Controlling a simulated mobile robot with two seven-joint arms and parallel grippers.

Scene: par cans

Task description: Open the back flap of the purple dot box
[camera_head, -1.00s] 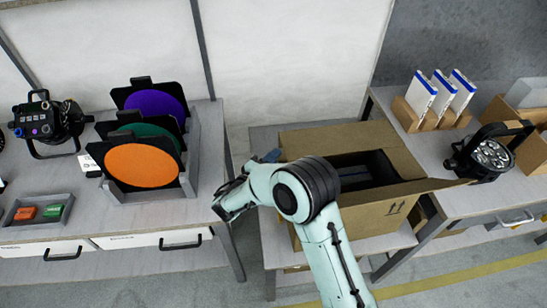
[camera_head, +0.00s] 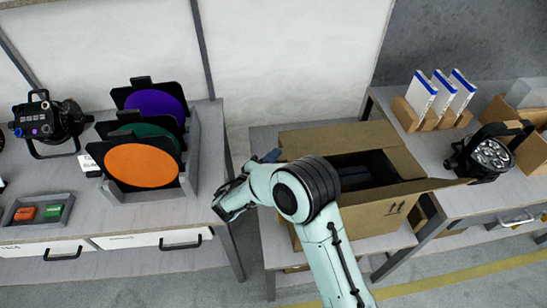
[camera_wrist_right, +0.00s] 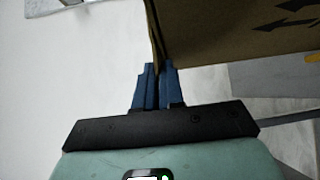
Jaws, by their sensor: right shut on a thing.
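An open cardboard box (camera_head: 370,216) stands on the low table in the middle of the head view. Its far panel (camera_head: 340,138) stands up and its right flap (camera_head: 420,190) sticks outward. No purple dot shows. My right gripper (camera_head: 271,156) is at the box's left far corner, mostly hidden by my own arm; only a bit of blue fingers shows. In the right wrist view, its blue fingers (camera_wrist_right: 158,86) are shut on the thin edge of a cardboard flap (camera_wrist_right: 152,35), beside the box wall with printed arrows (camera_wrist_right: 240,25). I cannot tell which flap it is. My left gripper is not in view.
A left table holds a rack of round orange (camera_head: 142,165), green and purple filters and a black lamp (camera_head: 48,120). The right table holds white cards in a wooden holder (camera_head: 430,115) and another lamp (camera_head: 487,155). A white wall (camera_head: 290,60) stands behind.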

